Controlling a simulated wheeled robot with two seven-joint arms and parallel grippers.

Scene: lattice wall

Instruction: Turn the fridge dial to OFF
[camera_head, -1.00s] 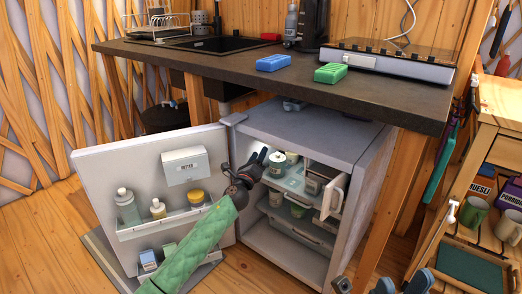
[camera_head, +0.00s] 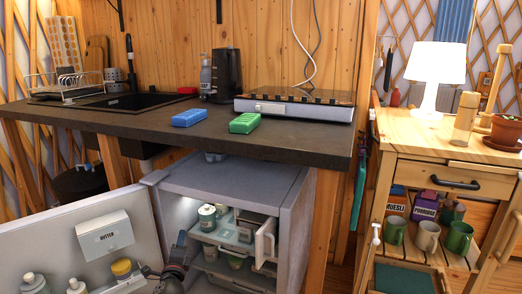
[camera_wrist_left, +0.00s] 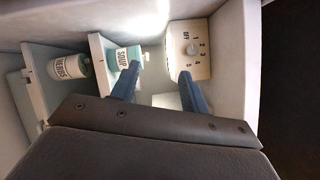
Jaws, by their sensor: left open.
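The fridge dial (camera_wrist_left: 192,49) is a small pale round knob on a cream panel marked OFF and 1 to 5, inside the fridge in the left wrist view. Which mark it points to is too small to tell. In the head view I cannot make out the dial in the open fridge (camera_head: 235,178). My left gripper (camera_wrist_left: 160,88) is open, its two dark blue fingers pointing in toward the panel, with a gap before the dial. In the head view the left gripper (camera_head: 180,248) is at the left side of the fridge opening. My right gripper is out of view.
The fridge door (camera_head: 60,245) stands open at left with a butter box (camera_head: 105,238). A soup jar (camera_wrist_left: 124,57) and a herbs jar (camera_wrist_left: 70,68) are on the shelves. The counter (camera_head: 150,135) overhangs the fridge. A wooden cart (camera_head: 440,150) stands at right.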

